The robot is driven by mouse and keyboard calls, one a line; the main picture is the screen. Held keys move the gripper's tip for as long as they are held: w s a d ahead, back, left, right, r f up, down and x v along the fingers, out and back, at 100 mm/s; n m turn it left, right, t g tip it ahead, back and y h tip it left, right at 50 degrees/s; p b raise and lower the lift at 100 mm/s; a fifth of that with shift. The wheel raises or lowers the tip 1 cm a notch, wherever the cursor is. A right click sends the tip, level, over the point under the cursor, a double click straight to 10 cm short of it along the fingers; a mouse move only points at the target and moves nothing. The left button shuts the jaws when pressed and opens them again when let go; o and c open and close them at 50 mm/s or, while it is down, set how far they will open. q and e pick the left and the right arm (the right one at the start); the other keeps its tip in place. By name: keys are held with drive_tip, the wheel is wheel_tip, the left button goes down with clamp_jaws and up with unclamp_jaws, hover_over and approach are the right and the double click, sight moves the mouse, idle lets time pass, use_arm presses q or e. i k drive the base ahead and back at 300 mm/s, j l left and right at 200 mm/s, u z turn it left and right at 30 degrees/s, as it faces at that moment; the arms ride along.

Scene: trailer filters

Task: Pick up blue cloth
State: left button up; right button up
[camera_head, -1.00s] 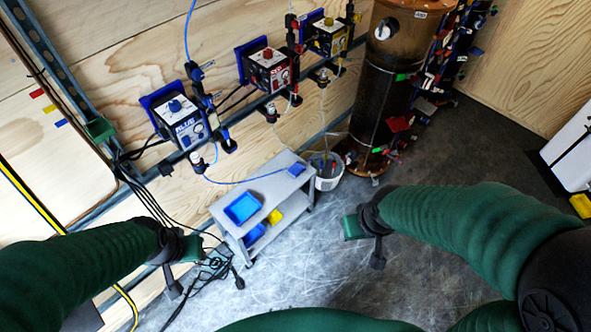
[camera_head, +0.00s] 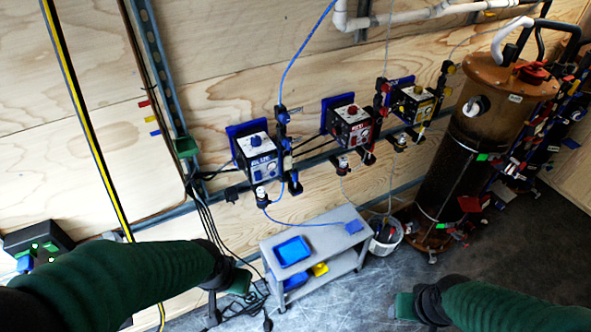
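A small flat blue piece (camera_head: 354,226), which looks like the blue cloth, lies on the right end of the grey cart's top (camera_head: 318,237). It is too small to make out its folds. My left gripper (camera_head: 228,295) hangs at the lower left, left of the cart and apart from it. My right gripper (camera_head: 412,312) is at the bottom, right of the cart and apart from it. Neither gripper touches the blue piece, and no held thing shows. Their finger gaps are too unclear to judge.
A blue tray (camera_head: 292,251) sits on the cart top, with a yellow thing (camera_head: 320,269) on the shelf below. A white bucket (camera_head: 386,238) stands beside the cart, near a tall brown tank (camera_head: 460,160). Boxes labelled by colour (camera_head: 258,158) hang on the wooden wall. Floor is clear before the cart.

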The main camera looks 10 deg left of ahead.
sight(353, 227)
drive_tip(key=i+l, duration=0.55)
drive_tip(key=l, duration=0.15)
drive_tip(key=i+l, duration=0.6)
drive_tip(key=i+l+u, duration=0.15)
drive_tip(key=u, duration=0.3)
drive_tip(key=i+l+u, duration=0.1)
drive_tip(key=l+u, duration=0.65)
drive_tip(key=u, duration=0.2)
drive_tip(key=l+u, duration=0.5)
drive_tip(key=j+u, duration=0.1)
drive_tip(key=u, duration=0.3)
drive_tip(key=i+l, duration=0.05)
